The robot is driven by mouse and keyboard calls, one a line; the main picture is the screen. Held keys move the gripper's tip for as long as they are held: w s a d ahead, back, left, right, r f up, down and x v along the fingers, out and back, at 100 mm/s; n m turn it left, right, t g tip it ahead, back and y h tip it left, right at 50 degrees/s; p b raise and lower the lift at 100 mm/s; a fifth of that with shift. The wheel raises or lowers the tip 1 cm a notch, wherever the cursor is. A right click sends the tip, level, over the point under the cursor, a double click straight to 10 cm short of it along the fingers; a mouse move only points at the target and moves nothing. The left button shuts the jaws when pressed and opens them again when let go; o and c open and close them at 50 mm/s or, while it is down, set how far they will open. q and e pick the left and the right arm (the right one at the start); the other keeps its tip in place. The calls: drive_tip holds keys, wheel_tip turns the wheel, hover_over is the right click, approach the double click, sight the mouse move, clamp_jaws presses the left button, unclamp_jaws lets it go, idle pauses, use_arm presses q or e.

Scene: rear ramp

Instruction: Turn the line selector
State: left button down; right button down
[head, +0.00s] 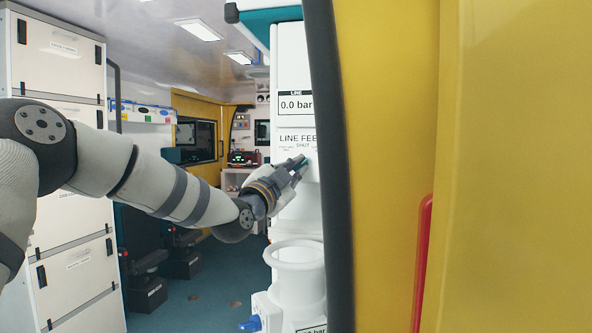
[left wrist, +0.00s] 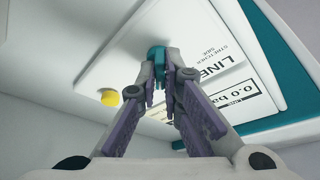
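The line selector is a small teal knob (left wrist: 157,54) on the white panel (left wrist: 115,75). In the left wrist view it lies between the fingertips of my left gripper (left wrist: 160,75), which look closed against both its sides. The knob's lower part is partly hidden by the fingers. In the head view my left gripper (head: 299,167) reaches the panel just below the words "LINE FEED" and "SHUT". The display (head: 296,104) above reads 0.0 bar. My right gripper is not in view.
A dark-edged yellow door frame (head: 390,150) stands close on the right, with a red bar (head: 422,260). A white cylindrical fitting (head: 298,270) and a blue tap (head: 250,324) are below the panel. A yellow button (left wrist: 110,97) is beside the knob. White cabinets (head: 75,265) stand left.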

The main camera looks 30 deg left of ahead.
use_arm(q)
drive_tip(key=shift+n, duration=0.3)
drive_tip(key=shift+w+d+n+g+y, duration=0.15)
drive_tip(key=shift+n+g+y, duration=0.35)
drive_tip(key=shift+n+y, duration=2.55)
drive_tip(key=shift+d+n+g+y, duration=0.4)
drive_tip(key=shift+n+y, duration=0.5)
drive_tip(key=shift+n, duration=4.25)
drive_tip(key=shift+w+d+n+g+y, duration=0.1)
drive_tip(key=shift+n+g+y, duration=0.5)
drive_tip(key=shift+n+y, duration=2.45)
drive_tip(key=shift+s+n+h, duration=0.1)
drive_tip(key=shift+n+h, duration=1.1)
drive_tip(key=shift+n, duration=0.05)
drive_tip(key=c, duration=1.7)
unclamp_jaws()
drive_tip(key=shift+r, duration=0.1)
